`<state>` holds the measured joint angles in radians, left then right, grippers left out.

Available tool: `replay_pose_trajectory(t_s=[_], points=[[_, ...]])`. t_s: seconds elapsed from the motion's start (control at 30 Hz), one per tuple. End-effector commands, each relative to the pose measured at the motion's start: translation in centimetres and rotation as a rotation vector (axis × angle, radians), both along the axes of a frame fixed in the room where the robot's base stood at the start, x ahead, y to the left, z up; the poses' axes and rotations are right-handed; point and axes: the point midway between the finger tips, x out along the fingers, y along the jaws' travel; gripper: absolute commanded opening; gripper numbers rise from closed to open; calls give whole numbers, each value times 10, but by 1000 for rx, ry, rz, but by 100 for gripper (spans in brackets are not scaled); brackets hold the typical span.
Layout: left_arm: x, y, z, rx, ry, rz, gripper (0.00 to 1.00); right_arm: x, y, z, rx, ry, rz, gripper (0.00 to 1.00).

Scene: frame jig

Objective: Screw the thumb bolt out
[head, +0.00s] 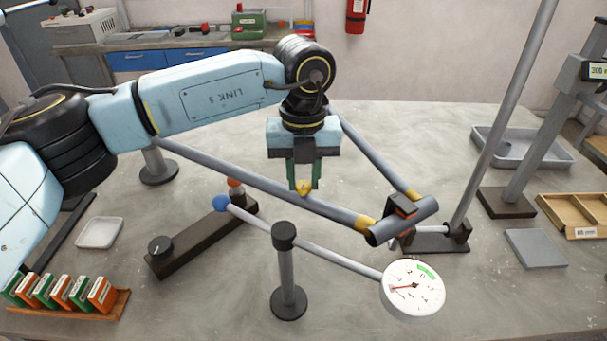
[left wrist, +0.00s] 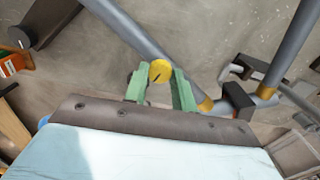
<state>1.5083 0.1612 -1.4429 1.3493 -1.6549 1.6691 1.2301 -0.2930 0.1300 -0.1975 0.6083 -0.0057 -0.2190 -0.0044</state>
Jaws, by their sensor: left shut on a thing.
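The thumb bolt (head: 299,188) shows as a yellow knob at the grey frame tube (head: 250,180), near the middle of the head view. In the left wrist view its round yellow head (left wrist: 160,71) carries a dark line. My left gripper (head: 304,182) points down from above with its green fingers on either side of the knob. It is shut on the thumb bolt; the fingers (left wrist: 162,82) also show in the left wrist view. The bolt's shank is hidden, so I cannot tell how deep it sits. My right gripper is not in view.
A dial gauge (head: 412,289) on a rod stands in front of the frame, with a post (head: 287,270) beside it. The frame's corner tube (head: 402,221) has an orange-and-black block on it. A rack of colored blocks (head: 70,293) sits front left. Grey trays (head: 520,147) lie back right.

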Motion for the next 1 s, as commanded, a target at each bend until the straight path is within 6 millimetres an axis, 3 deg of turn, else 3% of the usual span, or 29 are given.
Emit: replay_pose_trajectory(t_s=[0.23, 0.27, 0.43, 0.77, 1.0], points=[[-2, 0, -3, 4, 7, -3, 3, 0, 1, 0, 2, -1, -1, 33], [-2, 0, -3, 4, 7, -3, 29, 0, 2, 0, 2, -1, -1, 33], [-1, 0, -2, 3, 5, -3, 49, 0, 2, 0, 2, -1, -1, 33], [0, 0, 4, 1, 1, -2, 49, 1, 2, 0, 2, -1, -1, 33], [0, 0, 45, -1, -2, -2, 49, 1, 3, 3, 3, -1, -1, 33]])
